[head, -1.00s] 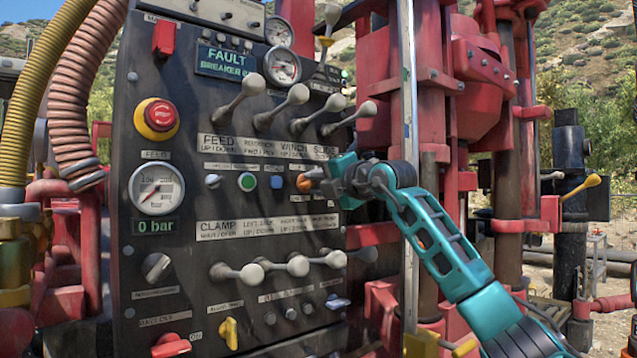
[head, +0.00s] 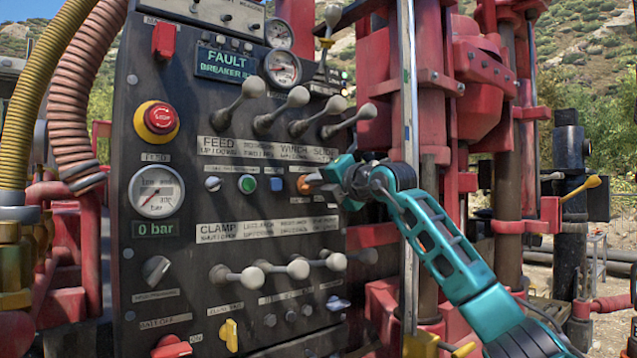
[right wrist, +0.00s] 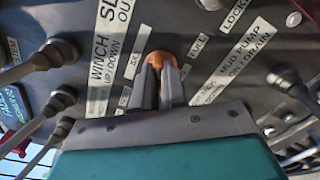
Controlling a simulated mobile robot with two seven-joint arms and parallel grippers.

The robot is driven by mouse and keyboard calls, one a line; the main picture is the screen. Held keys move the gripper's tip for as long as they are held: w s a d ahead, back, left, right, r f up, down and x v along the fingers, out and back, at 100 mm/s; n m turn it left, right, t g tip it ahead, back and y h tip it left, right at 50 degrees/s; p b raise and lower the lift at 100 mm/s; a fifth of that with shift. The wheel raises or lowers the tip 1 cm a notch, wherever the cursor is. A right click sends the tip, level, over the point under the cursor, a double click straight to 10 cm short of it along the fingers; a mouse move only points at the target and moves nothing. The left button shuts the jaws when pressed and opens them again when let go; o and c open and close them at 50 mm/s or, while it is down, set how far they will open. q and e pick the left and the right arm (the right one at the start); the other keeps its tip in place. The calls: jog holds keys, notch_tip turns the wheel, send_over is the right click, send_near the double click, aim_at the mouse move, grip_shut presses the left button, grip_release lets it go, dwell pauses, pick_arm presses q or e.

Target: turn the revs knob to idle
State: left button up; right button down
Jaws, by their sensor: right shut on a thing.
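The revs knob is the small orange knob (head: 304,184) at the right end of the row of small controls on the black panel. In the right wrist view the orange knob (right wrist: 157,59) shows between the fingertips, with small labels that seem to read IDLE to its left and FULL to its right. My right gripper (head: 312,181) is shut on the knob, coming in from the right. Its two grey fingers (right wrist: 159,80) lie either side of the knob. The knob's pointer is hidden by the fingers. My left gripper is not in view.
The control panel (head: 205,270) carries several grey-knobbed levers above and below the knob. A red emergency stop (head: 160,118) and a gauge (head: 156,192) reading 0 bar are at left. A yellow switch (head: 229,334) is low down. Red rig parts stand behind my right arm.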

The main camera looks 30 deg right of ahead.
jog(key=n+p, duration=0.2)
jog(key=n, duration=0.9)
jog(key=shift+a, duration=0.2)
jog(key=shift+p, duration=0.3)
jog(key=c, duration=1.2)
grip_release()
jog(key=shift+r, duration=0.1)
jog(key=s+b, duration=0.1)
jog(key=s, duration=0.3)
jog(key=s+b, duration=0.1)
jog(key=s, duration=0.3)
jog(key=s+d+b, duration=0.1)
jog(key=s+b, duration=0.1)
jog(key=s, duration=0.3)
